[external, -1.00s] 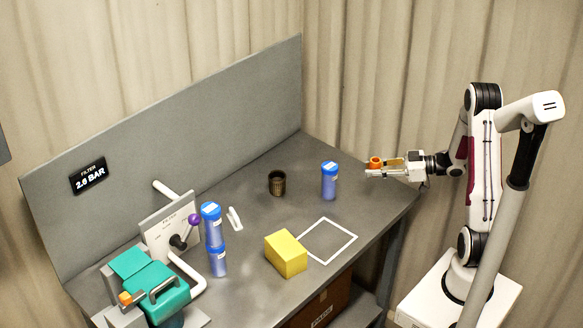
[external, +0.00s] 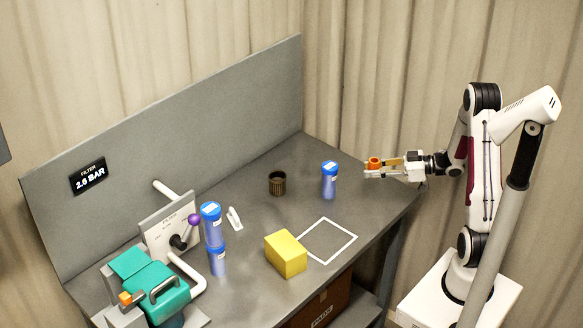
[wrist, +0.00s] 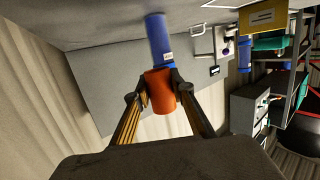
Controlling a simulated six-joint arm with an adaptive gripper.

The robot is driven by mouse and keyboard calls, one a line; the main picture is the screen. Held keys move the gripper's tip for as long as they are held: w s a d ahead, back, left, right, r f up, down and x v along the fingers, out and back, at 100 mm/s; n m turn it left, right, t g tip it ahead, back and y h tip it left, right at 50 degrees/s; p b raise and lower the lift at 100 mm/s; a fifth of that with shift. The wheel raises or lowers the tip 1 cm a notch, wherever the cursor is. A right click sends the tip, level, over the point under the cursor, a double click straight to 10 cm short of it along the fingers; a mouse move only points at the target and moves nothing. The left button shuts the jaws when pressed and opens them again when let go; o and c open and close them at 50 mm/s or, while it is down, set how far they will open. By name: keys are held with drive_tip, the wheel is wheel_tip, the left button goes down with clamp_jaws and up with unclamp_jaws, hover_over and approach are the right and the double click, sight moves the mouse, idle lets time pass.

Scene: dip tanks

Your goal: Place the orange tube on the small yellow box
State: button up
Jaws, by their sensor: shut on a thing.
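The orange tube (external: 375,163) is held between the fingers of my gripper (external: 378,169), above the right end of the grey table. In the wrist view the orange tube (wrist: 160,91) sits between the two fingertips of my gripper (wrist: 159,92), which are shut on it. The small yellow box (external: 286,254) stands near the table's front edge, to the lower left of my gripper and well apart from it. It also shows in the wrist view as a yellow box (wrist: 270,17) at the upper right.
A blue-capped bottle (external: 329,182) stands just left of my gripper. A dark cup (external: 277,183), stacked blue bottles (external: 214,235) and a teal machine (external: 155,285) are farther left. A white square outline (external: 345,232) marks bare table (external: 305,205) beside the yellow box.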

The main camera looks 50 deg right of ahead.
drive_tip(key=w+a+r+n+g+y, duration=0.2)
drive_tip(key=a+n+g, duration=0.1)
drive_tip(key=a, duration=0.7)
drive_tip(key=w+a+r+n+g+y, duration=0.1)
drive_tip(key=a+n+g+y, duration=0.15)
drive_tip(key=a, duration=0.85)
wheel_tip(320, 180, up, 6)
drive_tip(key=f+n+g+y, duration=0.1)
drive_tip(key=n+g+y, duration=0.1)
drive_tip(key=n+g, duration=0.25)
hover_over(286, 243)
drive_tip(key=shift+a+r+m, duration=0.1)
drive_tip(key=shift+r+m, duration=0.15)
drive_tip(key=shift+m, duration=0.25)
drive_tip(key=shift+f, duration=3.15)
drive_tip(key=shift+f, duration=1.85)
drive_tip(key=shift+f, duration=0.15)
